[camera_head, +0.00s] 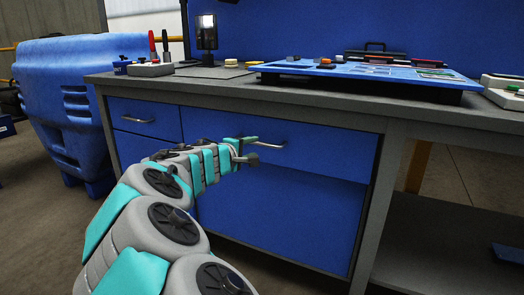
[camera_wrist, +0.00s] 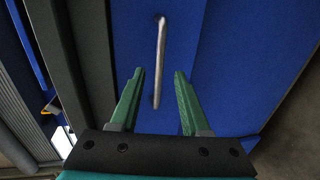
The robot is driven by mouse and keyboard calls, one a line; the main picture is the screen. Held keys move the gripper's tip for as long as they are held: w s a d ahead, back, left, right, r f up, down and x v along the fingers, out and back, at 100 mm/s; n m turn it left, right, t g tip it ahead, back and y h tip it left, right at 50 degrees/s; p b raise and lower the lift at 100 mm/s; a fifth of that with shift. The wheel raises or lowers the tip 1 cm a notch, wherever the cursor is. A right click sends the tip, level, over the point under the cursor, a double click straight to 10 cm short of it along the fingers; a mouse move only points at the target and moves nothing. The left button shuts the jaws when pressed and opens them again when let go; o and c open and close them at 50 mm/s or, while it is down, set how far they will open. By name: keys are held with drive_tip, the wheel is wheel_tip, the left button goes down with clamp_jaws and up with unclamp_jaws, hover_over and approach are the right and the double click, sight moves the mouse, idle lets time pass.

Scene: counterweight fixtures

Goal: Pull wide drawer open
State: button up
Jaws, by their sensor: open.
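The wide drawer (camera_head: 330,150) is a blue front under the worktop and looks closed. Its silver bar handle (camera_head: 274,146) shows just right of my gripper (camera_head: 246,149). In the wrist view the handle (camera_wrist: 161,50) runs up the picture, its lower part between the two green fingers. My gripper (camera_wrist: 160,73) is open, with a finger on each side of the bar. I cannot tell whether the fingertips reach around the handle or stop short of it. No finger appears to press on it. The left part of the drawer is partly hidden by my arm.
A narrower drawer (camera_head: 145,118) is to the left and a large blue panel (camera_head: 280,215) lies below. The grey worktop (camera_head: 215,84) carries a lamp (camera_head: 207,38) and a blue tool board (camera_head: 350,70). A blue bin (camera_head: 75,90) stands left; an open lower shelf (camera_head: 440,240) is right.

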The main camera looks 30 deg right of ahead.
sight(260, 144)
drive_tip(key=shift+w+x, duration=0.25)
drive_tip(key=shift+x, duration=3.6)
drive_tip(key=shift+a, duration=0.2)
drive_tip(key=shift+c, duration=0.3)
clamp_jaws()
